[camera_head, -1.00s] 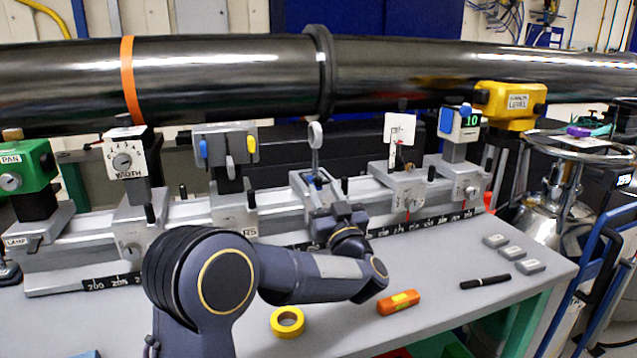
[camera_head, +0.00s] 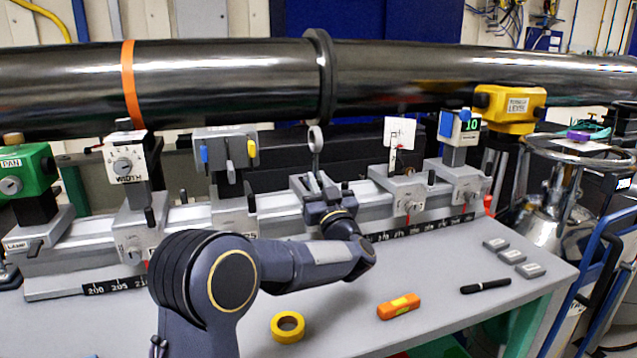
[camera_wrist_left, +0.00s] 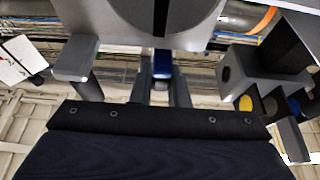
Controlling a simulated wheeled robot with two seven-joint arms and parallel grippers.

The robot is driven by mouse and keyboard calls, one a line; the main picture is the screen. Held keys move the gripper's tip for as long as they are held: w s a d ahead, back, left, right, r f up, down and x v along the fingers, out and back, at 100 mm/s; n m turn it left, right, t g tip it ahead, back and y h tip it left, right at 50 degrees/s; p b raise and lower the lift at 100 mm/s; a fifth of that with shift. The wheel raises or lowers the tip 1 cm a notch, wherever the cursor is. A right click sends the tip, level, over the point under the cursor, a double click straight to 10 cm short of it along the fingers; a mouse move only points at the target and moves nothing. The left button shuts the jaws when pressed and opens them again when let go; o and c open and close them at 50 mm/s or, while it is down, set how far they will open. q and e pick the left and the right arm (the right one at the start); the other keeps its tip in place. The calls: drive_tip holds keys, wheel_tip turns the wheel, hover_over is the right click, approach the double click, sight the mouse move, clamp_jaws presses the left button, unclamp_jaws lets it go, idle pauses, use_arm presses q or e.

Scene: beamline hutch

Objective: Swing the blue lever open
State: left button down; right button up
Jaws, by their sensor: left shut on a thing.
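The blue lever (camera_wrist_left: 162,64) shows in the left wrist view between the two grey fingers of my left gripper, under a large grey rounded part. In the head view, my left gripper (camera_head: 318,187) is at the carriage (camera_head: 299,186) that bears a small upright ring (camera_head: 315,139). The gripper is shut on the blue lever, and its fingers hide the lever there. How far the lever is turned cannot be told. My right gripper is not in view.
Left of the gripper stands a box (camera_head: 226,133) with blue, grey and yellow tabs. A white card mount (camera_head: 399,131) stands right. A thick dark pipe (camera_head: 220,78) runs behind. Yellow tape (camera_head: 288,327), an orange tool (camera_head: 398,306) and a black pen (camera_head: 485,286) lie on the bench.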

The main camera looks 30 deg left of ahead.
use_arm(q)
drive_tip(key=shift+s+a+f+m+t+h+b, duration=0.15)
drive_tip(key=shift+m+t+h+b, duration=0.2)
drive_tip(key=shift+t+h+b, duration=0.2)
drive_tip(key=shift+s+a+m+t+h+b, duration=0.1)
drive_tip(key=shift+m+t+h+b, duration=0.3)
drive_tip(key=shift+t+h, duration=0.15)
drive_tip(key=m+t+h+b, duration=0.1)
drive_tip(key=h+b, duration=0.2)
drive_tip(key=a+m+t+h+b, duration=0.1)
drive_tip(key=m+t+h+b, duration=0.1)
drive_tip(key=h+b, duration=0.1)
drive_tip(key=m+t+h+b, duration=0.2)
drive_tip(key=h+b, duration=0.1)
drive_tip(key=shift+s+a+f+m+h, duration=0.2)
drive_tip(key=shift+s+m+h, duration=0.05)
drive_tip(key=shift+s+h, duration=0.05)
drive_tip(key=shift+a+m+h+b, duration=0.1)
drive_tip(key=shift+m+h+b, duration=0.2)
drive_tip(key=shift+h+b, duration=0.1)
drive_tip(key=shift+a+r+m+t+h, duration=0.1)
drive_tip(key=shift+r+m+t+h, duration=0.15)
drive_tip(key=shift+h, duration=0.45)
drive_tip(key=shift+a+r+m+h+p, duration=0.15)
drive_tip(key=shift+m+h+p, duration=0.15)
drive_tip(key=shift+m+h, duration=0.5)
drive_tip(key=shift+m+t+h+p, duration=0.3)
drive_tip(key=shift+h+p, duration=0.4)
drive_tip(key=shift+h, duration=0.7)
